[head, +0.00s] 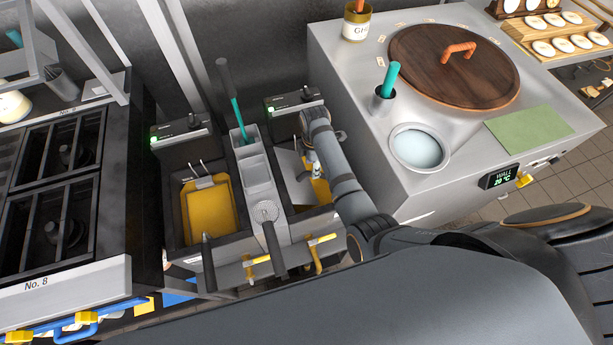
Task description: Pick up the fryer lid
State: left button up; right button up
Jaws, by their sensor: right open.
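A flat grey metal sheet, which looks like the fryer lid (289,180), lies over part of the right fryer in the head view. Yellow oil shows beside it, and my right arm hides much of its right side. My right arm reaches in from the lower right over this fryer. My right gripper (314,169) is low beside the sheet, mostly hidden behind my own arm links. It is open, and I cannot tell whether it touches the sheet. My left gripper is not in view.
The left fryer (181,218) holds yellow oil. A narrow divider with bins, a ladle (272,240) and a tall utensil stands between the fryers. The tandoor counter with a wooden lid (432,71) is at right, a stove (70,270) at left.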

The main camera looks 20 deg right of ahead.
aim_at(310, 172)
jog(key=f, duration=0.5)
jog(key=shift+w+a+f, duration=0.15)
jog(key=shift+a+f, duration=0.2)
jog(key=shift+a, duration=0.05)
grip_shut()
jog(key=shift+r, duration=0.1)
